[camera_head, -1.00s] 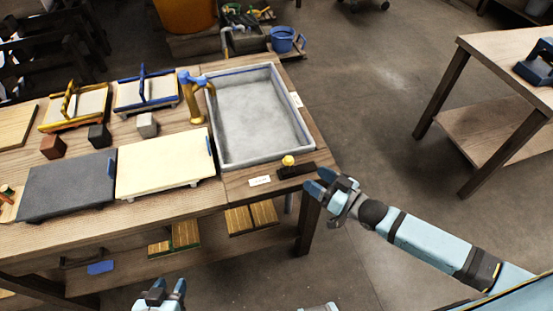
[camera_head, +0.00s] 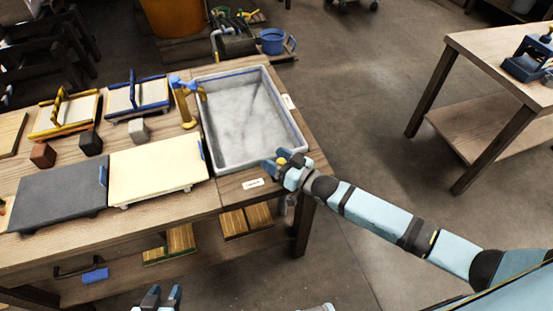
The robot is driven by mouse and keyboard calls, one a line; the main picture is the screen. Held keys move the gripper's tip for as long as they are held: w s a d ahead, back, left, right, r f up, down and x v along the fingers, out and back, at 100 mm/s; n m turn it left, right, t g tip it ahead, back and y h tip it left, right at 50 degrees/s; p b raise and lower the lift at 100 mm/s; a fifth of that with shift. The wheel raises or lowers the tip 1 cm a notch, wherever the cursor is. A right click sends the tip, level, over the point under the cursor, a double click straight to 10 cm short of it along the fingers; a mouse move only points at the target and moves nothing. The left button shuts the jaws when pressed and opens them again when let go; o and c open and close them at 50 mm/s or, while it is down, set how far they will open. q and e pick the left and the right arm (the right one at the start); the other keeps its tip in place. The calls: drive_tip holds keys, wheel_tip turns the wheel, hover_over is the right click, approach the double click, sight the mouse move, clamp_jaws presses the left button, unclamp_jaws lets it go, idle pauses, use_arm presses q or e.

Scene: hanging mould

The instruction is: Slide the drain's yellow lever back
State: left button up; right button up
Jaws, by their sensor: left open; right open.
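The drain's yellow lever (camera_head: 281,161) is at the front right corner of the grey basin (camera_head: 213,135), on the bench edge. Only a bit of its yellow knob shows, and its dark base is mostly hidden by my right gripper. My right gripper (camera_head: 279,160) is open at the lever, with its fingers around or right beside the knob; I cannot tell if they touch it. My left gripper (camera_head: 160,294) is open and empty at the bottom of the view, in front of the bench and far from the lever.
A small white label (camera_head: 253,184) lies left of the lever. A blue and gold tap (camera_head: 185,100) stands at the basin's left. A cream board (camera_head: 157,168) and a dark board (camera_head: 60,195) lie further left. Open floor (camera_head: 370,130) separates the bench from another table (camera_head: 480,60).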

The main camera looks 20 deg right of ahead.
clamp_jaws()
drive_tip(key=d, duration=0.6)
drive_tip(key=shift+w+d, duration=0.15)
drive_tip(key=shift+d, duration=0.05)
drive_tip(key=shift+c, duration=2.1)
unclamp_jaws()
drive_tip(key=o, duration=0.4)
drive_tip(key=shift+d, duration=0.15)
